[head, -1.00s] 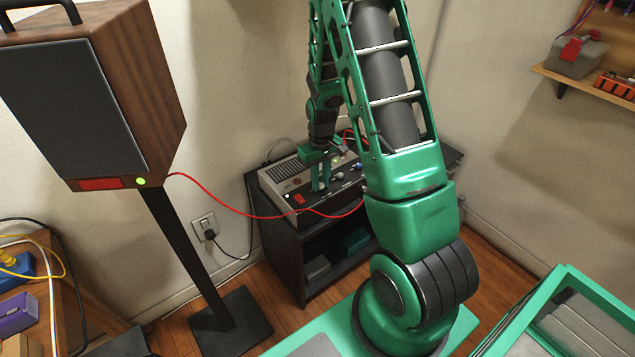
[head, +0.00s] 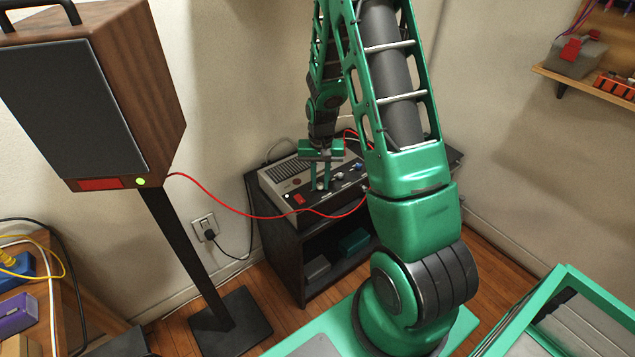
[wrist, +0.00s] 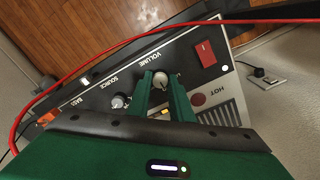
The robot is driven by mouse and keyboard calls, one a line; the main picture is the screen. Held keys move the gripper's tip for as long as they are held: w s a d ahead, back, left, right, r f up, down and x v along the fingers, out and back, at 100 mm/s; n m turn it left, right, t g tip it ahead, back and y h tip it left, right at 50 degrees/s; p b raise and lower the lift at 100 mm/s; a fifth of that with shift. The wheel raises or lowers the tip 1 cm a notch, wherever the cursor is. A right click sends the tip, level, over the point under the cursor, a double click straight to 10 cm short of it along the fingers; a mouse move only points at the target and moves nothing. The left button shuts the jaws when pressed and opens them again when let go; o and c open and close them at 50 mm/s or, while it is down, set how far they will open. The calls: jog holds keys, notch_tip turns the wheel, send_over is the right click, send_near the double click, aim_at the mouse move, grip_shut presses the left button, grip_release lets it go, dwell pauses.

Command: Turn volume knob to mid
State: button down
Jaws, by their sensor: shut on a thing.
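The volume knob (wrist: 161,80) is a small pale round knob beneath the printed word VOLUME on the dark panel of the amplifier (wrist: 100,82). My gripper (wrist: 162,84) is shut on it, one green finger on each side. I cannot make out which way the knob's mark points. In the head view my gripper (head: 320,187) reaches down to the front part of the amplifier (head: 275,179), and its fingers hide the knob there.
A red cable (head: 235,212) runs from the speaker (head: 160,90) across the amplifier's front. A black cabinet (head: 285,255) carries the amplifier.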

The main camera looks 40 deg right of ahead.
aim_at(320, 185)
jog(key=shift+w+a, duration=0.1)
jog(key=shift+a, duration=0.05)
jog(key=c, duration=1.6)
grip_release()
notch_tip(320, 185, up, 11)
jog(key=shift+f, duration=0.15)
jog(key=s+r, duration=1)
jog(key=s, duration=0.3)
jog(key=shift+n, duration=0.3)
jog(key=s+a+r, duration=0.1)
jog(key=s, duration=0.4)
jog(key=s+r, duration=0.2)
jog(key=s, duration=0.4)
jog(key=s+a+r, duration=0.1)
jog(key=s, duration=0.4)
jog(key=shift+s+a+r, duration=0.15)
jog(key=shift+a+r, duration=0.05)
jog(key=shift+a, duration=0.1)
